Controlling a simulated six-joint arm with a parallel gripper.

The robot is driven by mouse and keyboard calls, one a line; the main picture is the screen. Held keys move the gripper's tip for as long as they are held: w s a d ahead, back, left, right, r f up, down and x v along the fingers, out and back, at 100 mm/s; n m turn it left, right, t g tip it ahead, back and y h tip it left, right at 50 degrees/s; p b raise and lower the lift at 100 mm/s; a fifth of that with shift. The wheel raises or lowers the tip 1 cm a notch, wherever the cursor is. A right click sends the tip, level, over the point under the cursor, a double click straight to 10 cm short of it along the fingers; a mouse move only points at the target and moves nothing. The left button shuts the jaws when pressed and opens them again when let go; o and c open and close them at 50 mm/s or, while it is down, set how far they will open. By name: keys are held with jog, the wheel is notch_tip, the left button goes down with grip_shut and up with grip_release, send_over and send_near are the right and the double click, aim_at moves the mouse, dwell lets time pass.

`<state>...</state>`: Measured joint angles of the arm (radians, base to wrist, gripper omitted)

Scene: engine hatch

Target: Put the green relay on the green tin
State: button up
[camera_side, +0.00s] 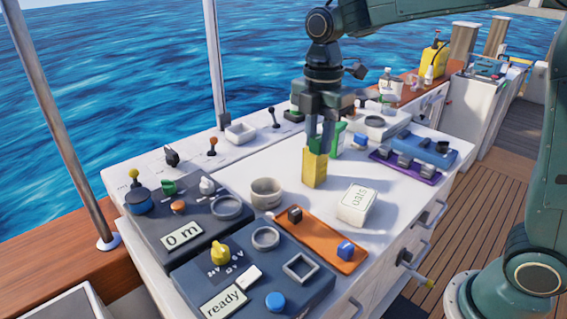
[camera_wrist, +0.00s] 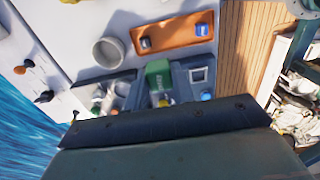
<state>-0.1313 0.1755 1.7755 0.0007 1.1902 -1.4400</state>
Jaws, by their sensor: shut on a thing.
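My gripper (camera_side: 320,145) points down above the white worktop. In the wrist view its two dark fingers (camera_wrist: 160,82) are shut on a small green block, the green relay (camera_wrist: 158,72). In the side view the relay is hard to make out between the fingers. A green boxy thing, which looks like the green tin (camera_side: 341,139), shows just right of and behind the fingers, partly hidden by them. A yellow block (camera_side: 315,170) shows at the fingertips in the side view; I cannot tell whether the fingers touch it.
A white labelled tin (camera_side: 358,205) lies on the worktop. An orange tray (camera_side: 320,240) holds a dark and a blue relay. A grey cup (camera_side: 266,193), two dark control panels (camera_side: 255,290), and a purple tray (camera_side: 405,167) stand around. Some bare worktop lies between them.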

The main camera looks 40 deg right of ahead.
jog(key=w+d+r, duration=0.1)
jog(key=w+d, duration=1.2)
jog(key=w, duration=0.1)
jog(key=w+d+f, duration=0.1)
jog(key=w+d, duration=0.1)
jog(key=d, duration=0.6)
jog(key=w+d+f, duration=0.1)
jog(key=w+d, duration=0.1)
jog(key=d, duration=0.7)
jog(key=shift+f, duration=0.2)
jog(key=shift+d+f, duration=0.1)
jog(key=shift+f, duration=2.1)
jog(key=shift+f, duration=0.15)
jog(key=shift+f, duration=1.65)
jog(key=shift+f, duration=0.1)
